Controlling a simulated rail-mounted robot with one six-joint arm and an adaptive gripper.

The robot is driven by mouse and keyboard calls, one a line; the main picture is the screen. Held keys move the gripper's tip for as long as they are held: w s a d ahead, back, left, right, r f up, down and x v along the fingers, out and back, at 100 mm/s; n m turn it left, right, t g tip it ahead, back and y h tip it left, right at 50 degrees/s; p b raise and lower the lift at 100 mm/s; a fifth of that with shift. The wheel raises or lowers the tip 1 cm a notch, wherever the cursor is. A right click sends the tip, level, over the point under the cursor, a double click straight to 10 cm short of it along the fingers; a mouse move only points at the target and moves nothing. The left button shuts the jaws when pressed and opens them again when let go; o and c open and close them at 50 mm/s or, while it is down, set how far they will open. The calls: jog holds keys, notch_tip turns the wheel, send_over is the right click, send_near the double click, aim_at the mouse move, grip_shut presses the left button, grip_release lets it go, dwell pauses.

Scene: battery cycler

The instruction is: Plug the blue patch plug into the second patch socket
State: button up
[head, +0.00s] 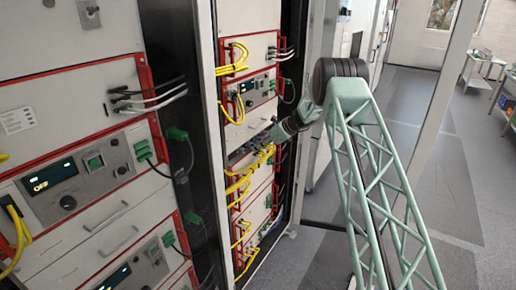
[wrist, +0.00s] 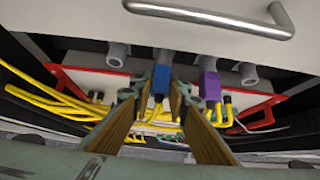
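The blue patch plug (wrist: 160,80) is between my fingertips in the wrist view, with a yellow cable hanging below it. My gripper (wrist: 163,92) is shut on it, one finger at each side. Several grey round patch sockets stand in a row under a panel. The plug is lined up with the second socket from the left (wrist: 162,55), directly behind its end. I cannot tell whether it is seated or just touching. In the head view my gripper (head: 281,131) is at the middle rack, and the plug is too small to make out.
A purple plug (wrist: 209,86) is at the third socket, close to my right finger. Yellow cables (wrist: 60,102) run at the left. A metal handle (wrist: 215,17) juts out above. Racks with red frames stand at the left of the head view; open floor (head: 455,190) lies right.

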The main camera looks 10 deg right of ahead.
jog(key=o, duration=0.5)
jog(key=shift+c, duration=0.2)
jog(key=shift+s+d+r, duration=0.1)
jog(key=v, duration=1.1)
jog(key=shift+d+r, duration=0.2)
jog(key=shift+r, duration=0.1)
jog(key=shift+s, duration=0.2)
